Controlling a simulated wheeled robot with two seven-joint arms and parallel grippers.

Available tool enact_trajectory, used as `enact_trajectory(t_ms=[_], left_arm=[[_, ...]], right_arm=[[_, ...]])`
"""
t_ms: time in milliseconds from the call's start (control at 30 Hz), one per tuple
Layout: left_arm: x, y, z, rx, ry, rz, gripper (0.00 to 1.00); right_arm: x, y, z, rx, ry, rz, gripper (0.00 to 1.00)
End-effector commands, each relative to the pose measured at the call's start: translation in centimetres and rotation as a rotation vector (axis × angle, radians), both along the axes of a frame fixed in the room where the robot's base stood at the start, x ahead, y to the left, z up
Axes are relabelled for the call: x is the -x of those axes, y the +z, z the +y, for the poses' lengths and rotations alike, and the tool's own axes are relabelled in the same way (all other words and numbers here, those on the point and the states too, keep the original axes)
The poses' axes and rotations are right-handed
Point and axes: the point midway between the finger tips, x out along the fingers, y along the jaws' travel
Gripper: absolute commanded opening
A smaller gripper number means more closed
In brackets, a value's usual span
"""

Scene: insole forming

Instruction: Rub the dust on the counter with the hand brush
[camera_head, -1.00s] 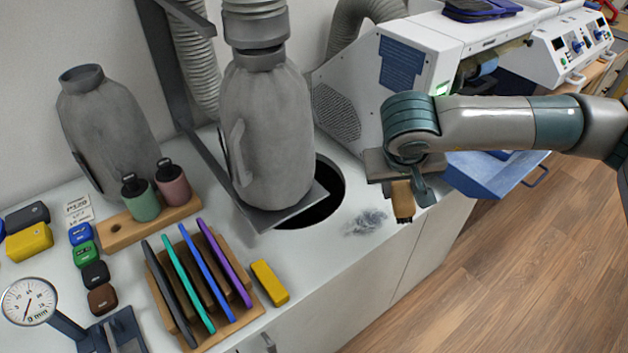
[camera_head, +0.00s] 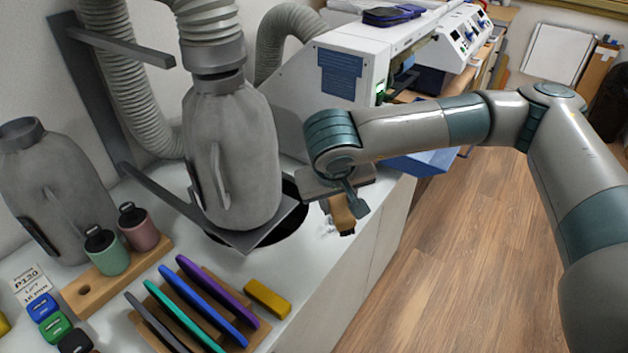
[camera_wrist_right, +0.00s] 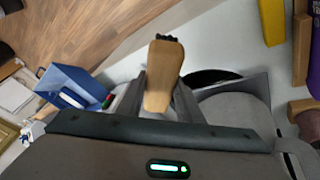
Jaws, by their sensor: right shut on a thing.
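The hand brush (camera_head: 342,214) has a wooden handle and dark bristles, and hangs bristles-down over the white counter (camera_head: 335,268) near its front edge. My right gripper (camera_head: 341,197) is shut on the brush handle. The right wrist view also shows the brush (camera_wrist_right: 163,75), its tan handle between the two fingers and its dark bristle tip pointing away. A small part of the grey dust (camera_head: 327,227) shows beside the brush; the rest is hidden behind brush and gripper. I cannot tell whether the bristles touch the counter. My left gripper is not in view.
A yellow block (camera_head: 267,298) and a wooden rack with coloured slabs (camera_head: 258,333) are nearer. A white machine (camera_head: 335,75) stands behind.

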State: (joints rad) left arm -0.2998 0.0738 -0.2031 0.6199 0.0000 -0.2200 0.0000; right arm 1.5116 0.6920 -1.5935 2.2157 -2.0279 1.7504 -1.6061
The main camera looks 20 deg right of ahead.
Motion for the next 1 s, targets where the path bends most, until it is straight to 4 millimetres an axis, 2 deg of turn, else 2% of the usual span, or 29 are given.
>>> enact_trajectory(t_ms=[33,67,100,267,433,600,800,1000], left_arm=[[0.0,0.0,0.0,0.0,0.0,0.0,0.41],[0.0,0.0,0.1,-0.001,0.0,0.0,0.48],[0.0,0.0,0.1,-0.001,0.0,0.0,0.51],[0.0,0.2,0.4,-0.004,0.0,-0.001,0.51],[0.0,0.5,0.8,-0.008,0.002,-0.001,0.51],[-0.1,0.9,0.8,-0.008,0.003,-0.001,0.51],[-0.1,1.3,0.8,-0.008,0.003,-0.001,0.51],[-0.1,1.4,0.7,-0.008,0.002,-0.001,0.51]], right_arm=[[0.0,0.0,0.0,0.0,0.0,0.0,0.0],[0.0,0.0,0.0,-0.001,0.0,0.0,0.0],[-0.1,0.0,0.1,-0.002,0.001,-0.001,0.0],[-1.0,0.0,0.7,-0.02,0.006,-0.006,0.0],[-3.2,-0.2,2.0,-0.066,0.014,-0.016,0.0],[-6.4,-0.7,2.9,-0.125,0.01,-0.027,0.0],[-9.4,-2.0,2.4,-0.178,-0.017,-0.025,0.0],[-10.8,-3.0,1.5,-0.198,-0.039,-0.02,0.0]])
